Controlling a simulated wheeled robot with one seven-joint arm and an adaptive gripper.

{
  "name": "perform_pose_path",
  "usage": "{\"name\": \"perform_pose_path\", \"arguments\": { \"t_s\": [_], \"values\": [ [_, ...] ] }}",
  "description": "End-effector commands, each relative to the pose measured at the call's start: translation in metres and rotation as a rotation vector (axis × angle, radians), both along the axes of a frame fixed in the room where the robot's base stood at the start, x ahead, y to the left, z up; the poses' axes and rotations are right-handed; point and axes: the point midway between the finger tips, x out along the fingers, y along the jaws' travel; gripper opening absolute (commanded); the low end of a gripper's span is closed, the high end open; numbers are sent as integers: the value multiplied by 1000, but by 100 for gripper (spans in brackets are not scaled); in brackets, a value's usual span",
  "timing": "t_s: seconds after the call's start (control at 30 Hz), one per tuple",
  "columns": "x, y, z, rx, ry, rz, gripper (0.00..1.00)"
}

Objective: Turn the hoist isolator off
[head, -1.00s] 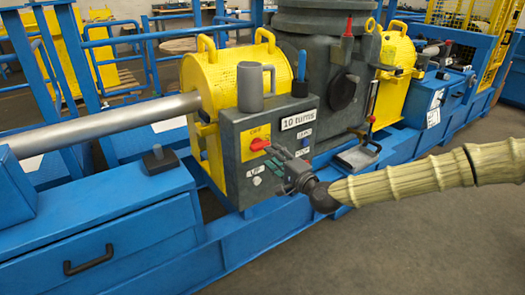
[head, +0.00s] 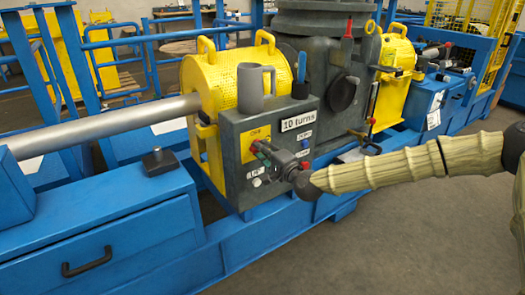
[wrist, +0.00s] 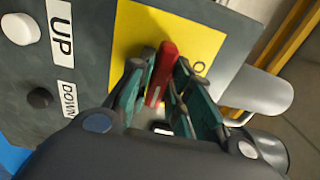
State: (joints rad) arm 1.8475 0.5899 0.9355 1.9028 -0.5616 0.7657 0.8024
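The hoist isolator is a red handle on a yellow plate (head: 250,136) on the front of the grey control box (head: 228,170). In the wrist view the red handle (wrist: 163,68) stands out from the yellow plate (wrist: 205,38), with an "O" mark to its right. My gripper (head: 262,152) is at the handle in the head view. In the wrist view my gripper (wrist: 165,76) has its teal fingers on either side of the handle, parted around it. The left fingertip is very close to it; contact is unclear. The gripper hides the plate's lower part.
A white UP button (wrist: 20,29) and a black DOWN button (wrist: 40,98) lie to the left in the wrist view. A grey mug (head: 251,92) stands on the box. A "10 turns" label (head: 298,121) and blue button (head: 304,144) are nearby.

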Motion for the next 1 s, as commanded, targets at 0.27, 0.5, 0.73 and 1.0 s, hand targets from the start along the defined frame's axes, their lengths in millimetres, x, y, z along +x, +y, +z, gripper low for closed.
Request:
{"name": "perform_pose_path", "arguments": {
  "t_s": [0.27,0.5,0.73,1.0],
  "values": [
    [0,0,0,-2,-1,0,0],
    [0,0,0,-45,-33,1,0],
    [0,0,1,-164,-119,0,0],
    [0,0,1,-367,-267,1,0]
  ]
}}
